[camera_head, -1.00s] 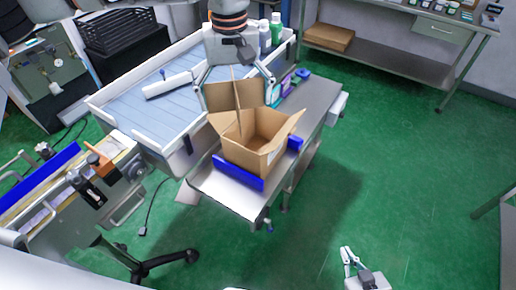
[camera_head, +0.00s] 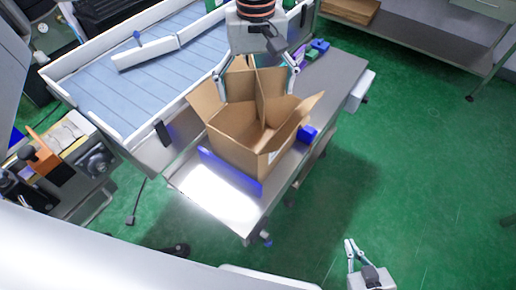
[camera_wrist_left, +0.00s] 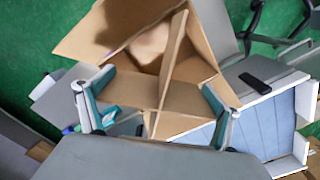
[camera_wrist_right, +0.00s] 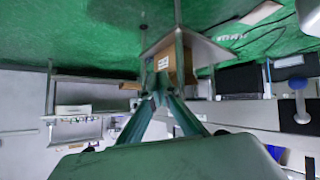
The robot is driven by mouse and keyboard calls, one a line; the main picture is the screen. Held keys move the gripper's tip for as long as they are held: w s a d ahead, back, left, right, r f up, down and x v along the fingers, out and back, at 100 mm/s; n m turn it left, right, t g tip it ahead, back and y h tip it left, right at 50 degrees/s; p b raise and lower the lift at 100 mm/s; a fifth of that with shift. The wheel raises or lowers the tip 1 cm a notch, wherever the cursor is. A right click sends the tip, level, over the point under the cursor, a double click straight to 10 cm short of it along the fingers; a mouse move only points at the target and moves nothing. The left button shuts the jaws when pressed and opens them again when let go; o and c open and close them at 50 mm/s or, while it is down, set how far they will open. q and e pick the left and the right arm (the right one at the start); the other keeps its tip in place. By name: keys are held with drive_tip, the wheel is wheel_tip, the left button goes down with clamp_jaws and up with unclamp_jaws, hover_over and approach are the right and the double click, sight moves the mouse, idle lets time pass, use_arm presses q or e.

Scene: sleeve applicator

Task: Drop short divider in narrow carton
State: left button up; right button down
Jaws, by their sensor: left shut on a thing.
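The open brown carton (camera_head: 235,149) stands on the metal table, flaps spread outward and a white label on its front. My left gripper (camera_head: 257,80) is above the carton's back part, shut on the cardboard divider (camera_head: 258,97) of crossing panels. The divider is upright, with its lower part inside the carton's outline; its bottom edge is hidden. In the left wrist view, the divider (camera_wrist_left: 172,62) spans between the fingers, over the carton opening (camera_wrist_left: 150,45). My right gripper (camera_head: 352,250) is shut and empty, over the floor at lower right, away from the carton.
A conveyor with white side walls (camera_head: 95,120) runs to the left. Small coloured items (camera_head: 319,46) lie behind the carton. Open green floor (camera_head: 420,170) is on the right.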

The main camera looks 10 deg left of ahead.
use_arm(q)
drive_tip(key=b, duration=0.2)
hover_over(257, 150)
wheel_tip(257, 150, down, 15)
drive_tip(key=shift+f, duration=0.2)
wheel_tip(257, 150, down, 4)
drive_tip(key=shift+s+f+b, duration=0.1)
drive_tip(key=shift+b, duration=0.25)
drive_tip(key=shift+f, duration=0.25)
drive_tip(key=shift+r, duration=0.1)
use_arm(e)
drive_tip(key=shift+w+d+f, duration=0.1)
drive_tip(key=shift+w+f, duration=0.25)
drive_tip(key=shift+w, duration=0.4)
